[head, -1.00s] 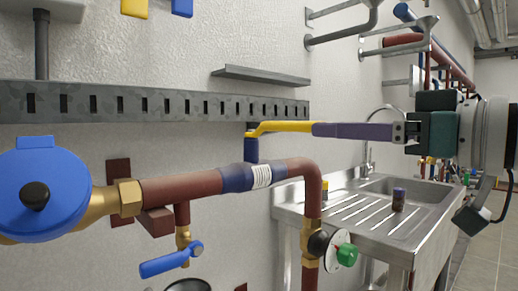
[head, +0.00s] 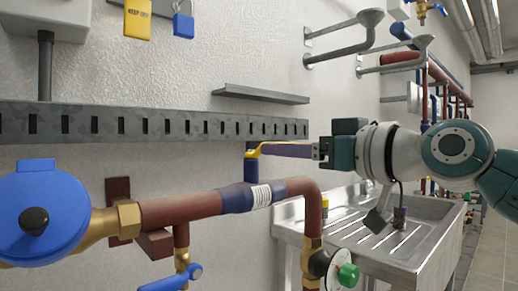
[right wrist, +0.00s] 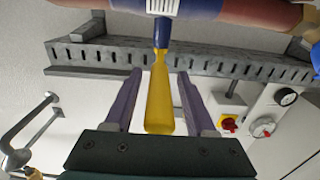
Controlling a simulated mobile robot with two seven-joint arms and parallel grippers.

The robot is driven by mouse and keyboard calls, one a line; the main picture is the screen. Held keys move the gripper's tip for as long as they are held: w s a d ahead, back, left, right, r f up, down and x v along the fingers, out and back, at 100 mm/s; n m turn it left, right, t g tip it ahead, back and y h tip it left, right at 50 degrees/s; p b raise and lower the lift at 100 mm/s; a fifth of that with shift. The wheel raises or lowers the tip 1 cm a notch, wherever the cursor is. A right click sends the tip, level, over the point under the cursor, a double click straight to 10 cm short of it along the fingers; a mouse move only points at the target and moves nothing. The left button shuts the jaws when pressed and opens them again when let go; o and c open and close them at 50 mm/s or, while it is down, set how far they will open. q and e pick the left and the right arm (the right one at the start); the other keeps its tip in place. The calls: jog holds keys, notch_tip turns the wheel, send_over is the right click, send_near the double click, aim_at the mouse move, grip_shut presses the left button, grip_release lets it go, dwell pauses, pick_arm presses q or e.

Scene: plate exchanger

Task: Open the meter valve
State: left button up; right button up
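The valve has a blue body (head: 251,172) on the copper-red pipe (head: 180,207), right of the blue meter (head: 60,205). Its yellow lever (head: 258,149) extends from the top of the stem; in the head view a purple finger hides most of it. My right gripper (head: 285,149) reaches in from the right. In the right wrist view the yellow lever (right wrist: 160,105) lies between the two purple fingers (right wrist: 160,97), with a gap on each side. The lever runs roughly crosswise to the pipe there. My left gripper is not in view.
A slotted metal rail (head: 150,128) runs along the wall behind the lever. A lower blue handle (head: 170,278) and a green knob (head: 348,274) sit below the pipe. A steel sink (head: 415,240) stands to the right.

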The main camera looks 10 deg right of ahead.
grip_shut()
dwell(1.2)
